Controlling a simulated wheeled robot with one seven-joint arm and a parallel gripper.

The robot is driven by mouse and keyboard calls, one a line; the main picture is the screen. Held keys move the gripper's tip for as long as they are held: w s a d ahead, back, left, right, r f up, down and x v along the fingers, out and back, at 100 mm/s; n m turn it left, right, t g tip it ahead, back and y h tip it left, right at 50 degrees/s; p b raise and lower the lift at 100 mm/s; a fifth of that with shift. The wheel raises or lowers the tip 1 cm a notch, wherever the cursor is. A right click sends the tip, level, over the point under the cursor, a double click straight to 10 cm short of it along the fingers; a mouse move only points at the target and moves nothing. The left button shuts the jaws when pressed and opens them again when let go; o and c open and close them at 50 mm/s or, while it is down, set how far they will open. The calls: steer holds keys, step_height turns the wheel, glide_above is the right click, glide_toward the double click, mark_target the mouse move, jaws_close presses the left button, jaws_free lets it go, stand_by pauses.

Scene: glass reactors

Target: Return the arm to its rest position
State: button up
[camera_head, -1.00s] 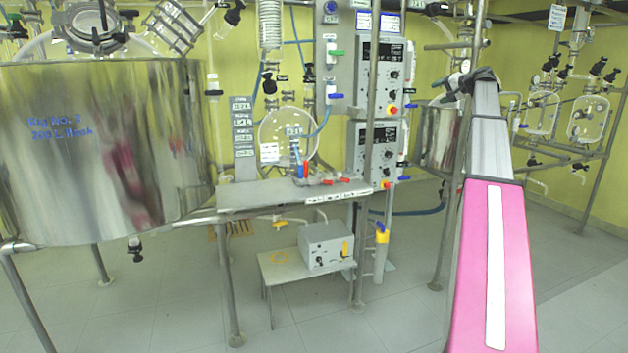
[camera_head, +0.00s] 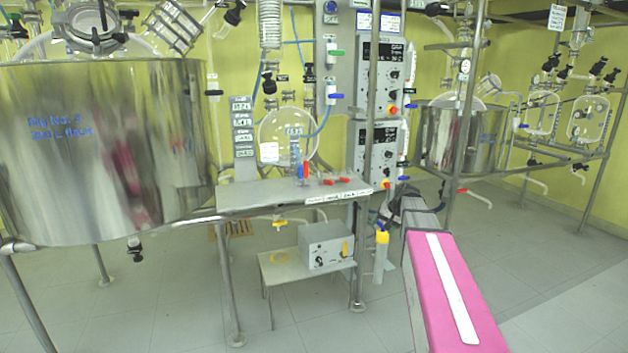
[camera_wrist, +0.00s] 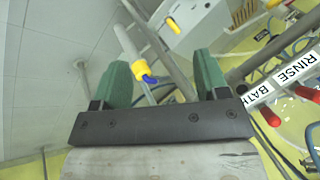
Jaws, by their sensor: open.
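My arm (camera_head: 450,290) reaches up from the lower right of the head view, with its pink link low and its dark far end beside the steel frame. My gripper is not clearly visible there. In the wrist view my gripper (camera_wrist: 160,72) shows two green fingers spread apart, with nothing held between them. A white tube with a yellow collar and blue tip (camera_wrist: 142,68) shows beyond the fingers, in the gap. It also stands upright by the frame in the head view (camera_head: 381,252). I cannot tell how far it is from the fingers.
A steel shelf (camera_head: 270,197) with red-handled valves and labels stands left of the arm. A grey box (camera_head: 326,245) sits on a low stool below it. A large steel vessel (camera_head: 100,150) is at left, a smaller one (camera_head: 480,140) at right. The right floor (camera_head: 560,270) is clear.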

steer(key=s+a+f+n+g+h, duration=0.1)
steer(key=s+a+f, duration=0.1)
steer(key=s+f, duration=0.3)
steer(key=s+a+f+n+g+h, duration=0.1)
steer(key=s+a+f, duration=0.2)
steer(key=s, duration=0.9)
steer(key=s+a+f+n+g+h, duration=0.1)
steer(key=s+a+f+g+h, duration=0.1)
steer(key=s+f, duration=0.6)
steer(key=shift+s+a+f, duration=0.35)
steer(key=shift+s, duration=0.05)
